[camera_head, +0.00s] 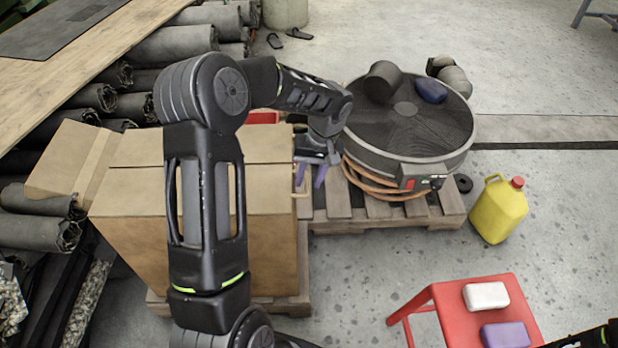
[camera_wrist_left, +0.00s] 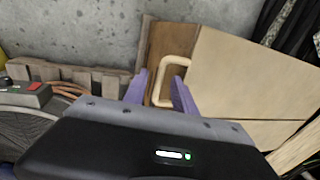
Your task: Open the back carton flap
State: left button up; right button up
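The brown carton (camera_head: 130,235) stands at the left on a pallet, partly hidden behind my left arm. Its back top flap (camera_head: 270,142) lies flat, a seam dividing it from the front flap (camera_head: 270,190). A flap at the carton's left end (camera_head: 65,165) sticks outward. A pale handle (camera_wrist_left: 170,78) sits at the carton's right edge, by its brown side (camera_wrist_left: 165,45). My left gripper (camera_head: 312,172) is at that edge. In the left wrist view its purple fingers (camera_wrist_left: 160,92) are apart, with part of the handle appearing between them; contact is unclear. My right gripper is out of view.
A round black fan (camera_head: 405,115) stands on the pallet (camera_head: 385,208) right of the carton. A yellow jug (camera_head: 498,212) stands on the floor. A red stool (camera_head: 460,320) holds a white block (camera_head: 486,296) and a purple block (camera_head: 505,335). Dark rolls (camera_head: 170,45) lie behind.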

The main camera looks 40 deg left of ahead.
pick_arm(q)
jog(key=shift+f, duration=0.1)
jog(key=shift+c, duration=0.5)
grip_shut()
dwell(0.9)
